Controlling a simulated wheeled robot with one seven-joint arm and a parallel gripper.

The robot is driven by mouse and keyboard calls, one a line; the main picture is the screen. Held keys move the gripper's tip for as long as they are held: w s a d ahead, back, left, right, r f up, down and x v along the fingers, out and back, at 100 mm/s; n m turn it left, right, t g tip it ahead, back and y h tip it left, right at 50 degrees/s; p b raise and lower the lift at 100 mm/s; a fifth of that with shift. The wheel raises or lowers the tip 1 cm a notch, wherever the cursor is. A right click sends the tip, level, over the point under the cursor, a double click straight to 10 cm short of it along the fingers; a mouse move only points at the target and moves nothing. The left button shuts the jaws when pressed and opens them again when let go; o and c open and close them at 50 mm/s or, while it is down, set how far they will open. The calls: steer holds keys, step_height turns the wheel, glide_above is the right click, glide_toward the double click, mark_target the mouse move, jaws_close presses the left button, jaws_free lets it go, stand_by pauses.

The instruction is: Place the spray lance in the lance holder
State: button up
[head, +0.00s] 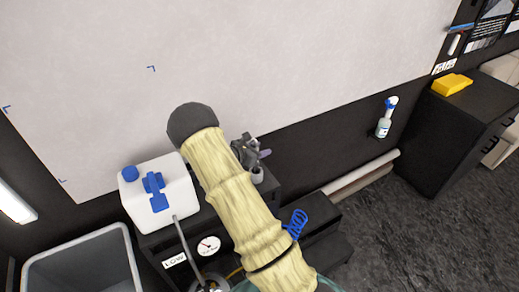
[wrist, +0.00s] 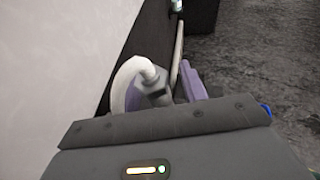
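My gripper (wrist: 165,92) shows in the wrist view with purple finger pads to the left and right of a grey part with a pale curved piece, which looks like the spray lance (wrist: 153,84). Whether the pads press on it is not clear. In the head view my gripper (head: 263,154) is a small dark shape with purple, just right of my sleeved arm. A short grey cylinder, possibly the lance holder (head: 257,176), stands just below it on the dark unit. My arm and gripper body hide much of this area.
A white tank (head: 180,186) with blue cap and handle stands left of my arm. A gauge (head: 208,246) and blue coil (head: 296,223) are below. A grey bin (head: 85,262) is at lower left. A spray bottle (head: 385,120) and dark cabinet (head: 455,125) are right; the floor there is clear.

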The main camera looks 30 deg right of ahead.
steer(key=shift+r, duration=0.15)
steer(key=b+v, duration=0.5)
steer(key=v, duration=0.7)
stand_by(0.4)
steer(key=s+m+g+y, duration=0.4)
steer(key=s+m+y, duration=0.3)
steer(key=s, duration=0.5)
steer(key=s+a+r+m+t+y, duration=0.2)
steer(key=s+a+m+y, duration=0.4)
steer(key=m, duration=0.8)
steer(key=s+a+r, duration=0.1)
steer(key=s+a, duration=0.2)
steer(key=s, duration=0.2)
steer(key=shift+s+r+t, duration=0.25)
steer(key=shift+r+t, duration=0.05)
